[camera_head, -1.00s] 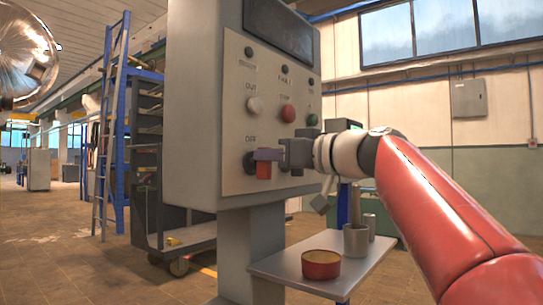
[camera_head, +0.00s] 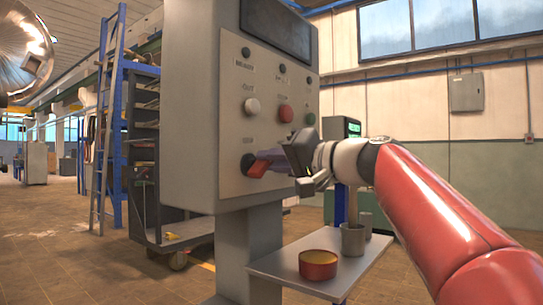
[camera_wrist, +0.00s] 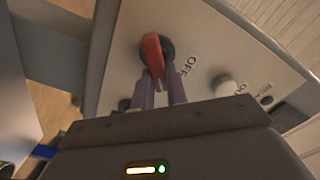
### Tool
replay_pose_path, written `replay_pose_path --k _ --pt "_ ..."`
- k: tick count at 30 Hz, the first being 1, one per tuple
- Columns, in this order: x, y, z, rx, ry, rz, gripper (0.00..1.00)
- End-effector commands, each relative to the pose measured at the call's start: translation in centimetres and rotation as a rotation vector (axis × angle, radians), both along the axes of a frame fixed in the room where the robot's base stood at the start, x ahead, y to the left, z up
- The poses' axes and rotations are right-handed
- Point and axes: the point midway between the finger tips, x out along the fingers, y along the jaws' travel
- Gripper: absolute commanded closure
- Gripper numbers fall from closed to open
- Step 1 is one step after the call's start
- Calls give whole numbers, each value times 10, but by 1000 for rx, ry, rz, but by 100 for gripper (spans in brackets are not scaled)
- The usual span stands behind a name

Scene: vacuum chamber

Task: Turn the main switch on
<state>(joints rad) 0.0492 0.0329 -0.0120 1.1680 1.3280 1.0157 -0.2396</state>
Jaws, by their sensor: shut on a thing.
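The main switch is a red handle (camera_head: 258,169) on a dark round base at the lower left of the grey control panel (camera_head: 232,120). My gripper (camera_head: 272,160) is at the switch, its purple-grey fingers shut on the red handle. The handle sits tilted in the head view. In the wrist view the red handle (camera_wrist: 152,52) reaches from its dark base down between my two fingertips (camera_wrist: 160,85). The fingers hide part of the handle. An "OFF" label shows beside the switch in the wrist view.
A white knob (camera_head: 251,106), a red button (camera_head: 286,113) and small dark buttons sit above the switch. A shelf (camera_head: 285,268) below my arm carries a red round tin (camera_head: 318,264) and a grey cup (camera_head: 354,240). A ladder (camera_head: 108,130) and cart stand at the left.

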Motion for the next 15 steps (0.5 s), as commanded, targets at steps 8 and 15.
replay_pose_path --k 8,15 --pt "2 -2 -2 161 207 -2 100" --pt "3 -2 -5 284 364 -2 100"
